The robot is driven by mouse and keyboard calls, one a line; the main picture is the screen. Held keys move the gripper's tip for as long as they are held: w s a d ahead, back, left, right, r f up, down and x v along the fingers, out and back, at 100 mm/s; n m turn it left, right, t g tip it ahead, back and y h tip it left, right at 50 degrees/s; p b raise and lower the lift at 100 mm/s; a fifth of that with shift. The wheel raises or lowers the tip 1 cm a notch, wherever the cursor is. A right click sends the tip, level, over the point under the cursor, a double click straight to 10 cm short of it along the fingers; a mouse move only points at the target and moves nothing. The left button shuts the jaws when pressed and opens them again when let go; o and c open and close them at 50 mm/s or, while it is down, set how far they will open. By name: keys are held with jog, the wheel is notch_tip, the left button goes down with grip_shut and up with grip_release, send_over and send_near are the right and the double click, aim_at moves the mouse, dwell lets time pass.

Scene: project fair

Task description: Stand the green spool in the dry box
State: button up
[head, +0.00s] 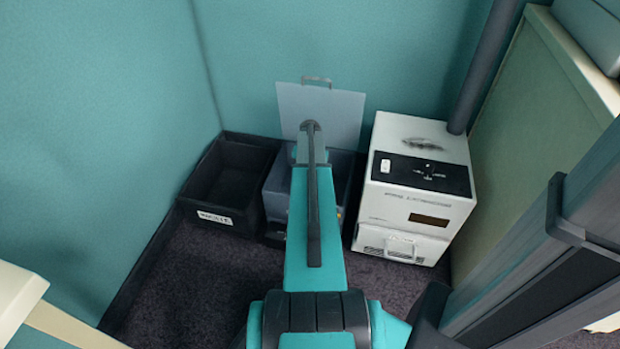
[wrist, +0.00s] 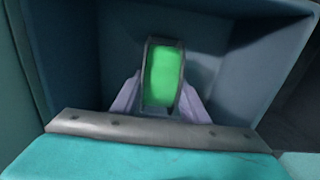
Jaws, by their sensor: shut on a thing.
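The green spool (wrist: 161,78) shows upright in the wrist view, its green face framed by dark rims. My gripper (wrist: 158,97) is shut on it, with a pale lilac finger at either side. Blue-grey walls of the dry box (wrist: 75,60) surround the spool at the back and sides. Whether the spool touches the box floor cannot be told. In the head view the dry box (head: 275,192) is largely covered by my teal arm, which hides the gripper and spool. Its lid (head: 347,110) stands open at the back.
A black open bin (head: 215,212) with a white label stands just left of the dry box. A white machine (head: 415,205) with a dark panel stands close on the right. Teal walls rise behind. Dark carpet (head: 185,285) is clear in front.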

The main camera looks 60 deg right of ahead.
jog(key=shift+f, duration=0.95)
dwell(0.6)
jog(key=o, duration=1.4)
jog(key=shift+r, duration=0.1)
notch_tip(320, 180, up, 14)
jog(key=p, duration=0.3)
